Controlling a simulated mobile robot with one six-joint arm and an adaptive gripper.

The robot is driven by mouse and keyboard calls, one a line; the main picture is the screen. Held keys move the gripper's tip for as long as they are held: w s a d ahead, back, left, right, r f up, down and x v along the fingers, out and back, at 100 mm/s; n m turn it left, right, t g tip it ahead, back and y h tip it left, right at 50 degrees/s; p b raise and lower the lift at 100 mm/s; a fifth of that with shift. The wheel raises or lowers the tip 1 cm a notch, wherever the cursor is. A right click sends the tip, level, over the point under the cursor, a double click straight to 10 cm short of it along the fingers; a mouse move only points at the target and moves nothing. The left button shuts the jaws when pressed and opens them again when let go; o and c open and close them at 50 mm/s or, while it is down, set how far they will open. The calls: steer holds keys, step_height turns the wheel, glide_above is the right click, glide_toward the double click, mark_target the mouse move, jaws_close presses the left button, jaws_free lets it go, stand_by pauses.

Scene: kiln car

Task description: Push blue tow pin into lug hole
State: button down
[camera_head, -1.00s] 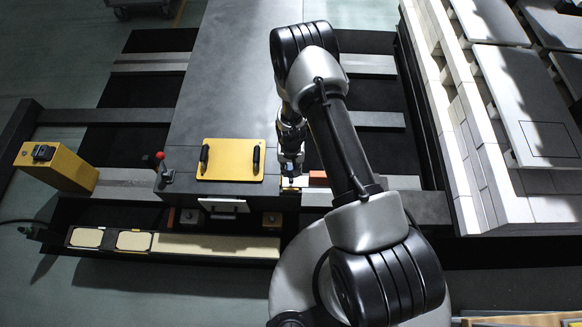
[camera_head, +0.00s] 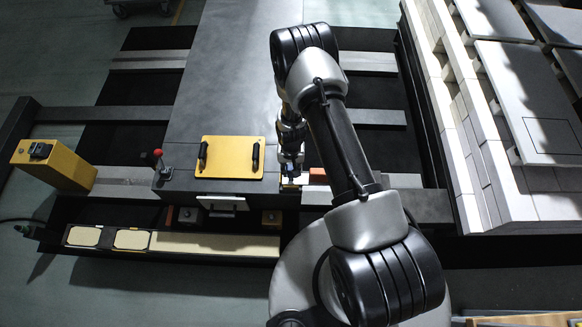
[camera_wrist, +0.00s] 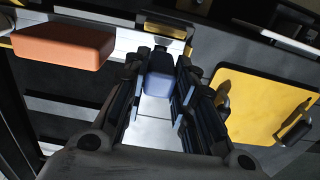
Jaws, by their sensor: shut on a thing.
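My gripper (camera_wrist: 161,92) is shut on the blue tow pin (camera_wrist: 160,84), whose rounded block-like top shows between the two fingers in the wrist view. In the head view my gripper (camera_head: 291,172) points down beside the front right corner of the grey deck, right of the yellow plate. A small yellow part (camera_head: 291,182) shows just under the fingertips; a yellow piece (camera_wrist: 163,30) also shows beyond the pin in the wrist view. The lug hole is hidden, and I cannot tell whether the pin's tip is in it.
An orange-brown block (camera_wrist: 64,46) lies close beside my gripper. On the other side is the yellow plate (camera_head: 229,158) with two black handles. A red-knobbed lever (camera_head: 160,164) and a yellow box (camera_head: 50,166) stand left. Pale brick walls (camera_head: 478,150) stand right.

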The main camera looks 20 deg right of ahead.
steer(key=shift+f, duration=1.3)
steer(key=c, duration=1.2)
jaws_free()
steer(key=shift+c, duration=0.2)
steer(key=shift+o, duration=1.2)
steer(key=shift+r, duration=0.2)
steer(key=shift+r+p, duration=1.45)
steer(key=shift+r, duration=0.65)
